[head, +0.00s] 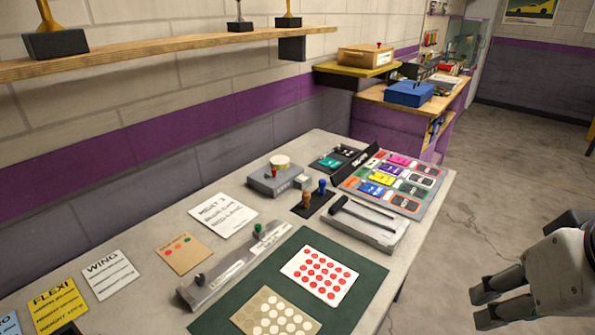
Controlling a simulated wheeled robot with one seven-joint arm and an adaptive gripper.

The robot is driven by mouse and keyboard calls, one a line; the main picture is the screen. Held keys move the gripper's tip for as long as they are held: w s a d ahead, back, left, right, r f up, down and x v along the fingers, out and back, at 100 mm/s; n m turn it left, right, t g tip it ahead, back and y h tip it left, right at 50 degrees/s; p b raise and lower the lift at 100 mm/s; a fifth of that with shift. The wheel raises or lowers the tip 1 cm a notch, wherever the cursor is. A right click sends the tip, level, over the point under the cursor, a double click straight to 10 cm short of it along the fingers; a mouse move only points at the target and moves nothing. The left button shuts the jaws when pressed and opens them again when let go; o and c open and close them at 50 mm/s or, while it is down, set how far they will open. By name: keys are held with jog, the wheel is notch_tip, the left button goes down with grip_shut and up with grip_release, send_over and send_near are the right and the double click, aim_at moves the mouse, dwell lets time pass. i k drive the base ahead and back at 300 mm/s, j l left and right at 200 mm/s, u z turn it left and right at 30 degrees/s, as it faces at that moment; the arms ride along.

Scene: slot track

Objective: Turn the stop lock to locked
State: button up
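No part in view is clearly labelled as the stop lock, and its locked and unlocked marks cannot be read. A grey bar (225,273) with a green knob (258,228) and a dark knob (200,280) lies slanted at the front left of the table. A grey box (278,180) with a small red knob (274,172) stands farther back. I cannot tell which of these carries the lock. My gripper (480,306) is at the lower right, beyond the table's right edge, far from both. Its fingers look apart, with nothing between them.
The grey table (150,235) also bears a dark green mat (218,315) with dotted cards, a grey trimmer-like tool (365,223), small upright pegs (322,186) and a tray of coloured cars (405,203). A wooden shelf (150,52) overhangs the back. The floor (510,170) at right is clear.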

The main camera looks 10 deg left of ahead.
aim_at(200, 278)
jog(key=i+l+u, duration=0.1)
jog(key=u, duration=0.35)
jog(key=l+u, duration=0.2)
jog(key=u, duration=0.3)
jog(key=l+u, duration=0.15)
jog(key=u, duration=0.3)
jog(key=k+j+z, duration=0.2)
jog(key=j, duration=0.35)
jog(key=k+j+z, duration=0.2)
jog(key=k+j, duration=0.25)
jog(key=i+l+u, duration=0.2)
jog(key=i+l, duration=0.15)
jog(key=i+l+u, duration=0.2)
jog(key=i+l, duration=0.15)
jog(key=l, duration=0.2)
